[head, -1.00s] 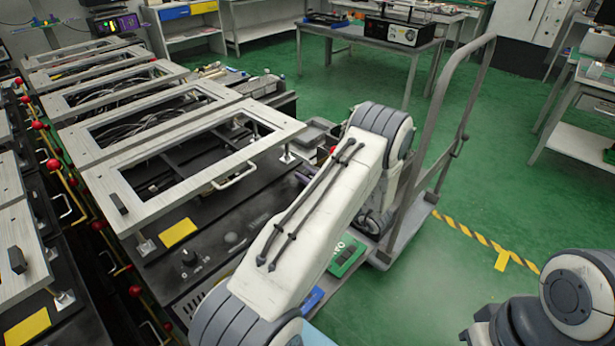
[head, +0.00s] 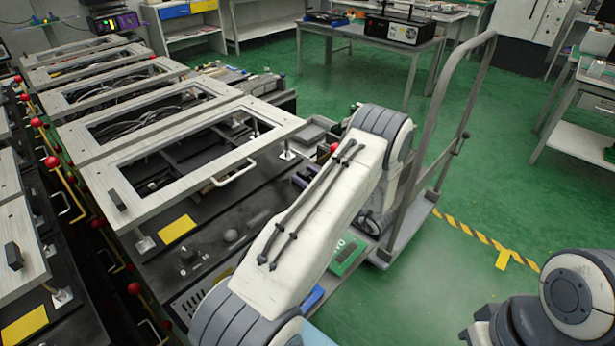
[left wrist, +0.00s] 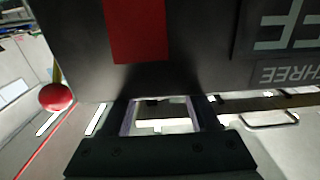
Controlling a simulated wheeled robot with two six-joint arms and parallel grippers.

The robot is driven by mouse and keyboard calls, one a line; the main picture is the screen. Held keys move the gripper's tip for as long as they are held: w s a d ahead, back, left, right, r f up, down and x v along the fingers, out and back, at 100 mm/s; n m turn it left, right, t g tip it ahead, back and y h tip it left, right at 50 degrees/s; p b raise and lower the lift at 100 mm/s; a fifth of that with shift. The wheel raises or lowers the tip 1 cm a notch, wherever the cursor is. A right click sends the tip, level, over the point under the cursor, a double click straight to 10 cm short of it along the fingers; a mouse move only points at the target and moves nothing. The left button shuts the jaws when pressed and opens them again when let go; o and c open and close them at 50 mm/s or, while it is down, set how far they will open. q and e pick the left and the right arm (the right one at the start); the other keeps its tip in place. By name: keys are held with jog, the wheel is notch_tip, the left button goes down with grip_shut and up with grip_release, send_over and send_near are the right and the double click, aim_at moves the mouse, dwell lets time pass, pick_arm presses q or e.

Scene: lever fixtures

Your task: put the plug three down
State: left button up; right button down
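I cannot pick out plug three for certain. In the left wrist view a dark panel (left wrist: 210,70) fills the upper part, with a red patch (left wrist: 137,30) and an upside-down THREE label (left wrist: 287,74). A red ball knob (left wrist: 56,97) on a yellow stem is at the left. My left gripper (left wrist: 162,104) is open, its two fingers apart just below the panel's edge, with nothing seen held. In the head view my left arm hides much of this area; a red ball (head: 335,148) shows beside it.
Metal frames (head: 210,150) stand in a row at the left, beside yellow levers with red balls (head: 134,288). A grey cart handle (head: 440,110) rises behind my left arm. A table with a black device (head: 392,32) stands at the back. Green floor (head: 490,170) is open at the right.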

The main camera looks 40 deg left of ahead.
pick_arm(q)
jog(key=shift+r, duration=0.2)
jog(key=shift+r+p, duration=0.45)
jog(key=shift+p, duration=0.1)
jog(key=s+d+b, duration=0.1)
jog(key=d, duration=1.1)
